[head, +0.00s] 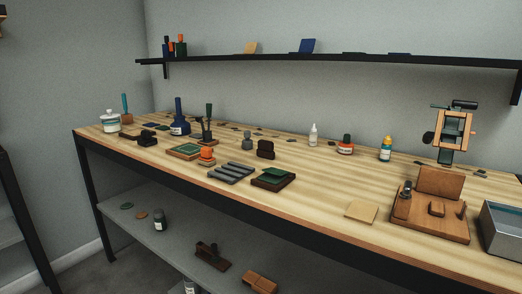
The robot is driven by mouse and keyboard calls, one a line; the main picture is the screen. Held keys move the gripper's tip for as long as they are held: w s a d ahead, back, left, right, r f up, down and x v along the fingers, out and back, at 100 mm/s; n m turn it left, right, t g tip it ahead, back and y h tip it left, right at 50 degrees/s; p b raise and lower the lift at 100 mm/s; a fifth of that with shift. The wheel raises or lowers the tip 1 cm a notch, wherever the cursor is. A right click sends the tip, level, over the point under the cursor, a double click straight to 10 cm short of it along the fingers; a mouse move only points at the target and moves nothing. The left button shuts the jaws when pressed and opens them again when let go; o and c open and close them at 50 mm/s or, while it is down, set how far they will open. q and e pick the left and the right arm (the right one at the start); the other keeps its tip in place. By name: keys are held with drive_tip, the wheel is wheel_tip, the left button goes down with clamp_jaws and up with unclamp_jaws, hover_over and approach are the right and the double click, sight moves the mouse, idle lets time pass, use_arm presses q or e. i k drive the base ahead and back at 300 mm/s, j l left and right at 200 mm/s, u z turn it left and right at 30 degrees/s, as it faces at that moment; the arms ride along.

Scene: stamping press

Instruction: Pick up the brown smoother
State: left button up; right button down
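The task's brown smoother is not certain from this view. A dark brown wooden tool with a raised grip (212,256), which looks like a smoother, lies on the grey lower shelf (180,250) under the bench. A lighter brown wooden piece (260,283) lies to its right on the same shelf, partly cut off by the frame's lower edge. A small dark brown block-like item (265,149) stands on the wooden bench top (310,190). Neither of my grippers shows in the head view.
The bench's dark front rail (250,197) runs above the lower shelf. A dark bottle (160,219) stands on that shelf to the left. A wooden stand (430,220), a grey metal tray (502,230) and a small press (453,130) are at right.

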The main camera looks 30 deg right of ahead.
sight(265, 148)
drive_tip(key=z, duration=0.3)
drive_tip(key=i+j+z, duration=0.15)
drive_tip(key=z, duration=0.2)
drive_tip(key=i+j+z, duration=0.2)
drive_tip(key=z, duration=0.2)
drive_tip(key=i+j+z, duration=0.15)
drive_tip(key=z, duration=0.2)
drive_tip(key=j, duration=0.05)
